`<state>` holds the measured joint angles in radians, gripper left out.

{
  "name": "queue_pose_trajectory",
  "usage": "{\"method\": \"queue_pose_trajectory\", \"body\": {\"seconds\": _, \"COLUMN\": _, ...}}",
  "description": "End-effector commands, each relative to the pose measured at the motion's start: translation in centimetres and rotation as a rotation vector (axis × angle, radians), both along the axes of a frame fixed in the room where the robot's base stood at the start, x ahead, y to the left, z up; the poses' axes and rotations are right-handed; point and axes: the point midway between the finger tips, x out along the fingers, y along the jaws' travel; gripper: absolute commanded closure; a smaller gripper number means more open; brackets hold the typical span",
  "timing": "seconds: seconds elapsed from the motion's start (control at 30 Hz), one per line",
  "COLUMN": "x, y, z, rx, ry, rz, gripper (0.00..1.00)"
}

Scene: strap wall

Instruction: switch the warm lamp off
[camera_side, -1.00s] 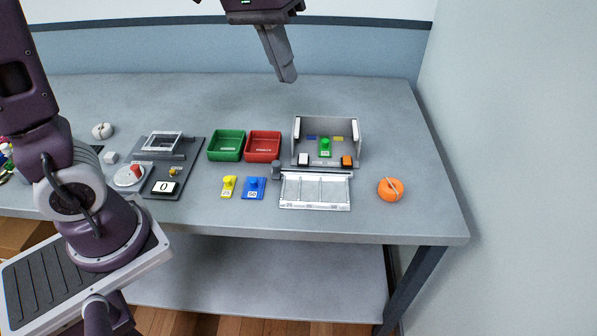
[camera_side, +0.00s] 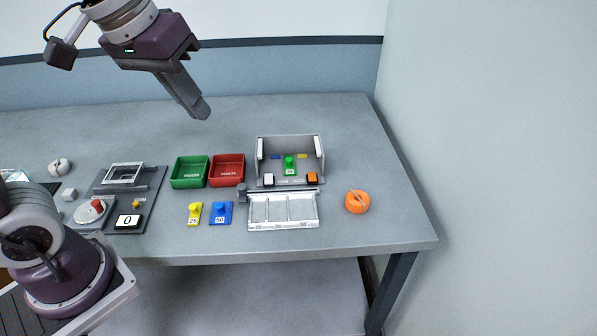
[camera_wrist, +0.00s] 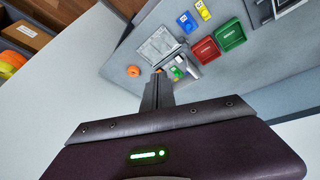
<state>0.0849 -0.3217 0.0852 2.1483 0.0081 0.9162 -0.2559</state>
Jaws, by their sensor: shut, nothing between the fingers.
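No thing is plainly marked as the warm lamp. A grey open-topped box (camera_side: 321,148) stands at the table's right, with an orange block (camera_side: 312,178) and a white block (camera_side: 268,180) at its front; I cannot tell whether either is lit. A green knobbed piece (camera_side: 290,166) sits between them; it also shows in the wrist view (camera_wrist: 178,72). My gripper (camera_side: 203,112) is shut and empty, raised above the table, left of and behind the box in the side view. In the wrist view its fingers (camera_wrist: 157,82) hide part of the box.
A clear-lidded tray (camera_side: 283,209) lies before the box. Green (camera_side: 189,172) and red (camera_side: 227,170) bins, yellow (camera_side: 194,214) and blue (camera_side: 220,213) pieces and a dial panel (camera_side: 105,207) stand left. An orange round object (camera_side: 357,202) lies right, near a wall.

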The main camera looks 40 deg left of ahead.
Motion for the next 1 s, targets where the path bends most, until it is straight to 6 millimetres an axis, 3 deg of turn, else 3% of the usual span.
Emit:
{"method": "queue_pose_trajectory", "body": {"seconds": 0.03, "x": 3.0, "y": 0.0, "z": -0.2, "rx": -0.014, "ry": 0.032, "rz": 0.05, "gripper": 1.0}}
{"method": "queue_pose_trajectory", "body": {"seconds": 0.17, "x": 10.8, "y": -0.1, "z": -2.2, "rx": -0.032, "ry": 0.089, "rz": 0.21, "gripper": 1.0}}
{"method": "queue_pose_trajectory", "body": {"seconds": 0.3, "x": 18.3, "y": -0.6, "z": -6.7, "rx": -0.011, "ry": 0.131, "rz": 0.369, "gripper": 1.0}}
{"method": "queue_pose_trajectory", "body": {"seconds": 0.4, "x": 22.2, "y": -1.1, "z": -10.3, "rx": 0.016, "ry": 0.142, "rz": 0.453, "gripper": 1.0}}
{"method": "queue_pose_trajectory", "body": {"seconds": 0.5, "x": 24.5, "y": -1.6, "z": -13.3, "rx": 0.04, "ry": 0.144, "rz": 0.51, "gripper": 1.0}}
{"method": "queue_pose_trajectory", "body": {"seconds": 0.63, "x": 25.9, "y": -1.9, "z": -15.3, "rx": 0.055, "ry": 0.14, "rz": 0.543, "gripper": 1.0}}
{"method": "queue_pose_trajectory", "body": {"seconds": 1.0, "x": 26.2, "y": -1.9, "z": -15.7, "rx": 0.057, "ry": 0.141, "rz": 0.549, "gripper": 1.0}}
